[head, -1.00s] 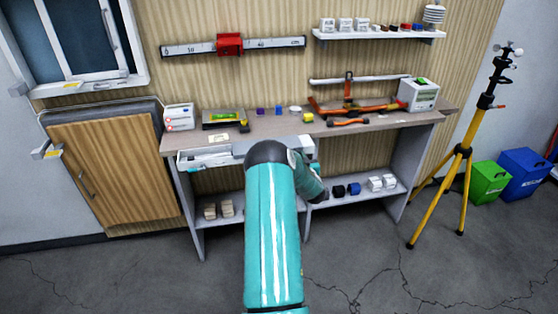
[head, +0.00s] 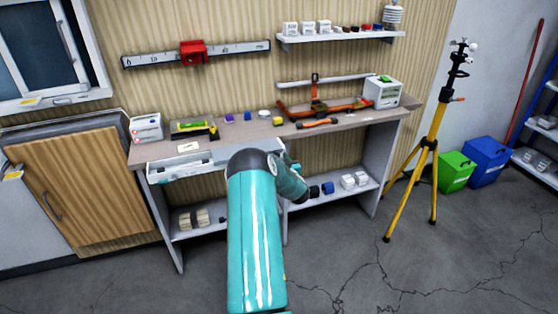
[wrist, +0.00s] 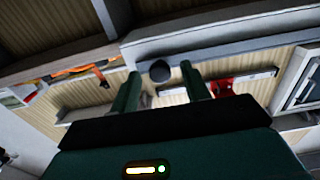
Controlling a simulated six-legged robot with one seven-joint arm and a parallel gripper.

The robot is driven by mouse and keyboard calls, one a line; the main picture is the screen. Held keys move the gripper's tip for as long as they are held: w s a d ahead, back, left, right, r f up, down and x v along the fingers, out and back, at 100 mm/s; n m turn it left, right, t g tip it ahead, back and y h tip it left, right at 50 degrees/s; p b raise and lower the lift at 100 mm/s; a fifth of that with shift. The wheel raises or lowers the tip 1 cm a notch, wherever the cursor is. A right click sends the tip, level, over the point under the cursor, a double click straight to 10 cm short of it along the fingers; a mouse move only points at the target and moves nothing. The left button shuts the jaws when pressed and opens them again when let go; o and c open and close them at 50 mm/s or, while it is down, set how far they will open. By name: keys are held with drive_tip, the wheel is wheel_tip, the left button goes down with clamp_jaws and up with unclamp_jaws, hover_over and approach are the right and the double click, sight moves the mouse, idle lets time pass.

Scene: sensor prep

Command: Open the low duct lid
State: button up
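No part is clearly marked as the low duct lid. A wooden panel with a handle (head: 75,185) stands low at the left in the head view and looks shut; I cannot tell whether it is the lid. My gripper (wrist: 160,82) shows two green fingers held apart with a gap between them in the wrist view. A dark round knob-like thing (wrist: 160,70) appears between the fingertips, and I cannot tell whether they touch it. In the head view my teal arm reaches toward the workbench, and the fingers are hidden.
The workbench (head: 345,122) holds tools and boxes, with a white drawer (head: 200,168) at its front. A yellow tripod (head: 427,150) stands right of it, beside a green bin (head: 455,170) and a blue bin (head: 487,160). The cracked floor in front is clear.

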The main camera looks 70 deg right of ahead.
drive_tip(key=v, duration=1.3)
drive_tip(key=shift+s+a, duration=0.3)
